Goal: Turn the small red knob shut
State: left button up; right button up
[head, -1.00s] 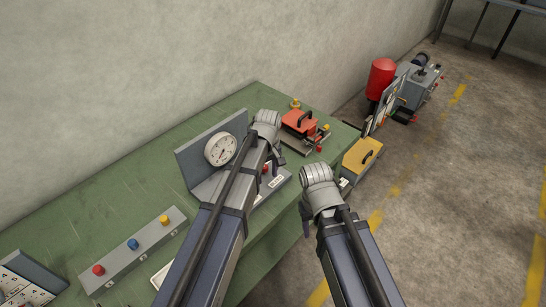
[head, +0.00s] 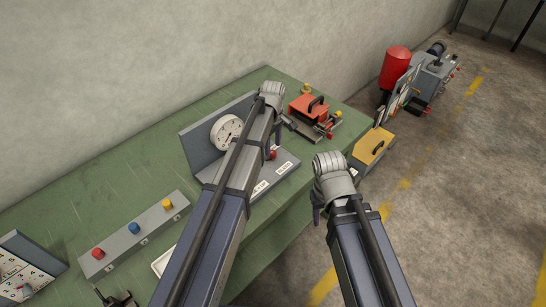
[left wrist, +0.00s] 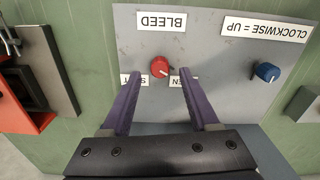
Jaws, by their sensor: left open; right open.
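The small red knob (left wrist: 160,67) sits on a grey panel (left wrist: 215,100) under an upside-down BLEED label. Its pale pointer line slants toward the label ending in EN; another label beside it is partly hidden by a finger. In the head view the red knob (head: 273,155) shows just right of my left arm. My left gripper (left wrist: 161,76) is open, with its purple fingertips on either side of the knob in the picture. I cannot tell whether they touch it. My right gripper (head: 318,214) is empty, in front of the bench's edge.
A blue knob (left wrist: 267,72) is on the same panel by a CLOCKWISE = UP label. A gauge (head: 226,132) stands behind. An orange-red device (head: 308,108) is beyond, a yellow box (head: 372,146) at right. A button box (head: 135,235) is at left on the green bench (head: 105,170).

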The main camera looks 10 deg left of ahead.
aim_at(273, 152)
pick_arm(q)
notch_tip(273, 152, down, 4)
jog(key=b, duration=0.3)
jog(key=shift+f, duration=0.1)
jog(key=shift+c, duration=0.2)
grip_shut()
